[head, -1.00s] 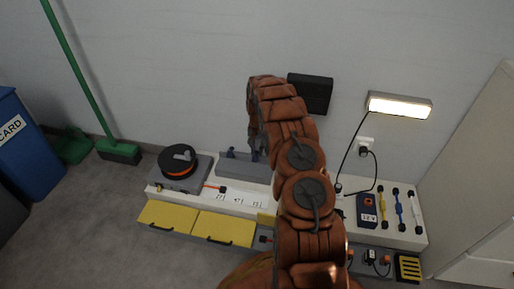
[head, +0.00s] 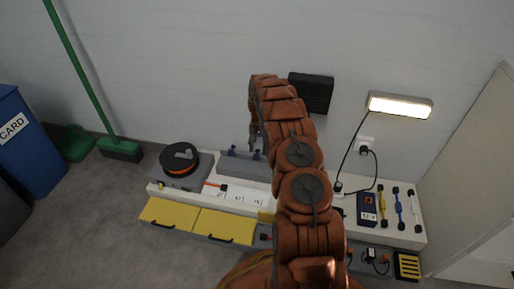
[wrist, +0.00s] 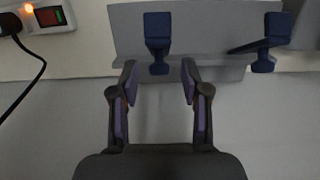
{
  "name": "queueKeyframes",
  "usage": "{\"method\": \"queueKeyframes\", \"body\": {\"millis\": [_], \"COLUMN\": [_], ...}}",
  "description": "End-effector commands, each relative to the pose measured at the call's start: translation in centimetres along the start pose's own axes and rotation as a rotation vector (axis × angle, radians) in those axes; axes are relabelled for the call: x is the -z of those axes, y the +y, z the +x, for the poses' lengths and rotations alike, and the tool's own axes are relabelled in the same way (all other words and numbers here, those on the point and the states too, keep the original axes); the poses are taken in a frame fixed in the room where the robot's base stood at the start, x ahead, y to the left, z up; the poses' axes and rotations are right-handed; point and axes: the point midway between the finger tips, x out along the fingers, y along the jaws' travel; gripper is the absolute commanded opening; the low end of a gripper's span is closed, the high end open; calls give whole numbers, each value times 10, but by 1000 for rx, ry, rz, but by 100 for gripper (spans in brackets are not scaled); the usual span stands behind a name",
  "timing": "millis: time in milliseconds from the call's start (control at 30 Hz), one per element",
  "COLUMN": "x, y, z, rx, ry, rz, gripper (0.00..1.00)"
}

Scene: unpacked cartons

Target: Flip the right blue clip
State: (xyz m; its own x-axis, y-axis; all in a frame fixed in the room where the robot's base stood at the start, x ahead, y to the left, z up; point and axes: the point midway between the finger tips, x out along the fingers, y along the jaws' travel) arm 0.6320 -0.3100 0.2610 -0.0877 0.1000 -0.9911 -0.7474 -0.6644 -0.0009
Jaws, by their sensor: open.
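Two blue clips stand on a grey rail (head: 240,168) against the wall side of the bench; the rail also shows in the wrist view (wrist: 215,25). The right clip (head: 256,155) in the head view appears to be the left one in the wrist view (wrist: 158,30), where the picture is turned around. The other clip (head: 232,151) is at the right in the wrist view (wrist: 272,35), with a lever sticking out to the left. My gripper (wrist: 159,68) is open and empty, its fingertips either side of the near clip's lower end in the picture. Contact is not visible.
A power strip (wrist: 50,17) with a lit orange lamp and a black cable is at the wrist view's left. A black reel (head: 180,158) stands left of the rail. Yellow drawers (head: 222,226) are below. A lamp (head: 399,106) hangs at the right.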

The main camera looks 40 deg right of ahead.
Motion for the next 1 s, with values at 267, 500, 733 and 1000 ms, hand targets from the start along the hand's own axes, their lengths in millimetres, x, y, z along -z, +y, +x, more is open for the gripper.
{"method": "queueKeyframes", "body": {"millis": [267, 500, 733, 1000], "x": [0, 1, 1, 0], "y": [-1, -1, -2, -2], "z": [-11, -46, -92, -120], "rx": [-1, 1, 2, 1], "ry": [0, 4, 6, 3], "rz": [-2, -1, -2, -2], "gripper": [46, 46, 46, 46]}}
